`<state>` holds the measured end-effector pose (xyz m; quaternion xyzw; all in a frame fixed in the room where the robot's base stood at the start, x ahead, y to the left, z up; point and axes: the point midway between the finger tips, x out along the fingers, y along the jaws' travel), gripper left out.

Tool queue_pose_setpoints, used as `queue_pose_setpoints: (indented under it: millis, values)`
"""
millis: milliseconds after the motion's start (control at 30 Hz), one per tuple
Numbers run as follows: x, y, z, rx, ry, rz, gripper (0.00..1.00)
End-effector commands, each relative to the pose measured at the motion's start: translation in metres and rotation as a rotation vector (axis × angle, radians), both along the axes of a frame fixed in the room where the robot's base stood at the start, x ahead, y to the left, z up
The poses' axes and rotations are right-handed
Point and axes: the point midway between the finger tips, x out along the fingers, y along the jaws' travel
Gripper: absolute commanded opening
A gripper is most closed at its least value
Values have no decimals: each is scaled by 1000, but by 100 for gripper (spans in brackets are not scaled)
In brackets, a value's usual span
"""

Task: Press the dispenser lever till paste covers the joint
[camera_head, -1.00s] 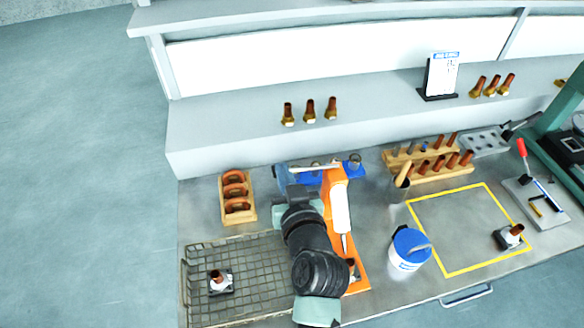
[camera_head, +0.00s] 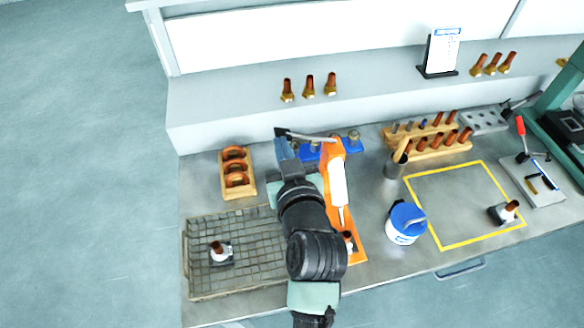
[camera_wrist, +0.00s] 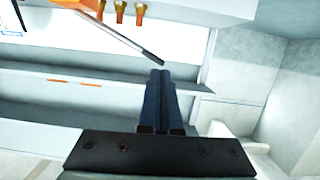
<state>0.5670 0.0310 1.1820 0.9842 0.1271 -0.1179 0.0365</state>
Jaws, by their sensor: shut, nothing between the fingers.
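The orange dispenser (camera_head: 333,165) stands upright at mid-bench with a white cartridge (camera_head: 338,182) and a thin nozzle pointing down. Its grey lever (camera_head: 312,137) reaches left to a dark tip; the lever also crosses the upper left of the wrist view (camera_wrist: 122,38). A copper joint (camera_head: 347,239) is below the nozzle, partly hidden by my arm; I cannot tell how much paste is on it. My gripper (camera_head: 283,145) is shut and empty near the lever's dark end. In the wrist view its fingertips (camera_wrist: 160,74) appear just beside the lever tip, with no clear contact.
A wire mesh basket (camera_head: 200,292) holds a joint with white on it (camera_head: 217,252). A wooden rack (camera_head: 224,182) stands left. A blue-lidded tub (camera_head: 402,235) and a cup (camera_head: 393,168) stand right of the dispenser. A yellow-outlined area (camera_head: 450,205) is mostly clear.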

Motion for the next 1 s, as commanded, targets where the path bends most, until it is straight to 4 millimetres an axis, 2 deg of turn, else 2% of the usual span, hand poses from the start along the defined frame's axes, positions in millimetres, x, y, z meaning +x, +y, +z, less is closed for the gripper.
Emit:
queue_pose_setpoints:
  millis: [200,400,600,1000]
  values:
    - [-37,-10,6,-1,-2,-2,0]
    - [-59,-16,13,1,-2,-1,0]
    - [-66,-18,17,1,-3,-1,0]
    - [-66,-18,17,1,-3,-1,0]
